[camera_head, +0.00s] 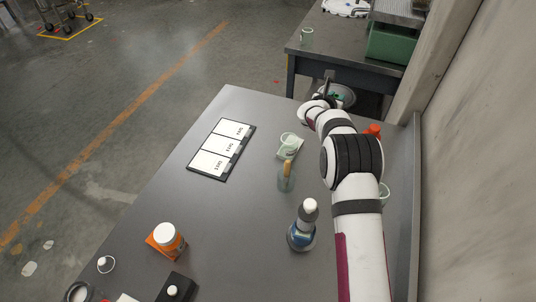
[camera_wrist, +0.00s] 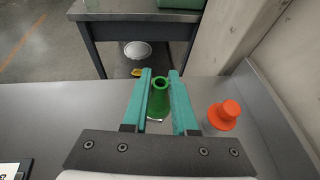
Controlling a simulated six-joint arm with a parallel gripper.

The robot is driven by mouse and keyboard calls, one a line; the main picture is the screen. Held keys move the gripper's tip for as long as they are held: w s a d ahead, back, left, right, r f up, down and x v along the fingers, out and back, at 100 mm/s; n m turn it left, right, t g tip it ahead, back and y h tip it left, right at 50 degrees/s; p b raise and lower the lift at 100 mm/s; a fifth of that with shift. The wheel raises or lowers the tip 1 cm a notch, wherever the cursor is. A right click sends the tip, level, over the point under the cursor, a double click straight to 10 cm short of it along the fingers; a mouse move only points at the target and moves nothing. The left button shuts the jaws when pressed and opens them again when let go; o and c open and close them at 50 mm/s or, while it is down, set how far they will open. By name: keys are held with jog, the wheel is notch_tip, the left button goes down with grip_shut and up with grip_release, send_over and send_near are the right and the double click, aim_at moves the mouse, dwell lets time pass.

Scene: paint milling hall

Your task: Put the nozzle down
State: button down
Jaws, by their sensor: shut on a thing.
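In the wrist view a green nozzle (camera_wrist: 158,98), flared with a round hole at its top, stands between the teal fingers of my gripper (camera_wrist: 160,76). The fingers are shut on it. It appears upright, above the far end of the grey table (camera_wrist: 60,120); I cannot tell whether its base touches the table. In the head view my gripper (camera_head: 329,88) is at the table's far right end, and my arm hides most of what it holds.
An orange flanged piece (camera_wrist: 224,115) stands right of my gripper, near the wall-side edge. The table's left middle is clear.

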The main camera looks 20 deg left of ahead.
aim_at(336, 95)
notch_tip(336, 95, up, 5)
jog(key=shift+r, duration=0.1)
jog(key=s+a+n+y, duration=0.1)
jog(key=s+a, duration=0.9)
jog(key=s, duration=0.4)
jog(key=s+a+n+y, duration=0.1)
jog(key=s+a, duration=0.9)
jog(key=s, duration=0.4)
notch_tip(336, 95, down, 16)
jog(key=shift+r, duration=0.2)
jog(key=shift+f, duration=0.1)
jog(key=c, duration=0.7)
grip_release()
